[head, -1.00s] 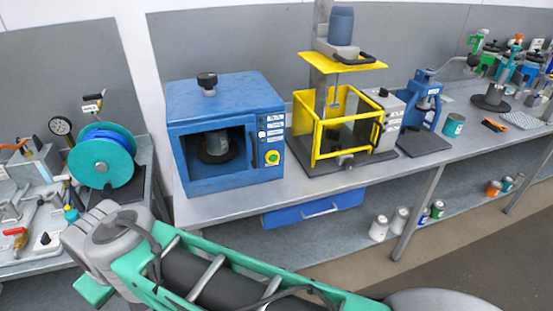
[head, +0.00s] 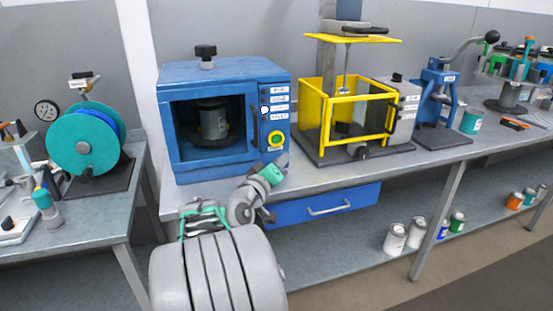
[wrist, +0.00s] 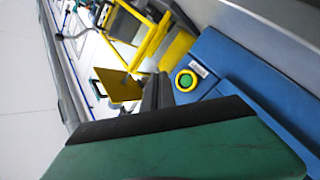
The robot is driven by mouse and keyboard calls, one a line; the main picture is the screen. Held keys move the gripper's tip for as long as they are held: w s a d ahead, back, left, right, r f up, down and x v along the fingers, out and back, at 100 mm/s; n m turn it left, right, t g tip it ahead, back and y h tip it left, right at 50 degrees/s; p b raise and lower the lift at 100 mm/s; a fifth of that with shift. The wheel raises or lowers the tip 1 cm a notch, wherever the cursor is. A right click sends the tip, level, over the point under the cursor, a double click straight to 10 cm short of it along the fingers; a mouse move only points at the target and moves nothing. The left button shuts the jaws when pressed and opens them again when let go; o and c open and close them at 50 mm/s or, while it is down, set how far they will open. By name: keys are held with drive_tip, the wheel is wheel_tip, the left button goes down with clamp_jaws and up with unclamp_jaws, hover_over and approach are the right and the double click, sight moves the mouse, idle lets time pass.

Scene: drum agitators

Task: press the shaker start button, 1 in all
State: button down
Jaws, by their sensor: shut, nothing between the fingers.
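The shaker is a blue box (head: 180,73) on the bench, with a grey can (head: 213,122) in its dark chamber. Its start button (head: 276,140) is green in a yellow ring, low on the right front panel. My gripper (head: 281,162) is shut and empty, just below the button in the head view. In the wrist view the start button (wrist: 186,80) shows clear on the blue panel, beyond my gripper's green and black finger (wrist: 165,118). I see a gap there and cannot tell its depth.
A white knob (head: 265,110) and several labels sit above the button. A yellow-framed machine (head: 328,128) stands close on the right. A blue drawer (head: 322,206) hangs under the bench edge. A teal hose reel (head: 84,143) is on the left bench.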

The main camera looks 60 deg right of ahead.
sight(276, 139)
drive_tip(key=shift+s+d+r+g+h, duration=0.1)
drive_tip(key=shift+s+d+g+h, duration=0.25)
drive_tip(key=shift+s, duration=0.35)
drive_tip(key=shift+w+d, duration=3.1)
drive_tip(key=shift+w, duration=0.1)
drive_tip(key=shift+w+d, duration=0.3)
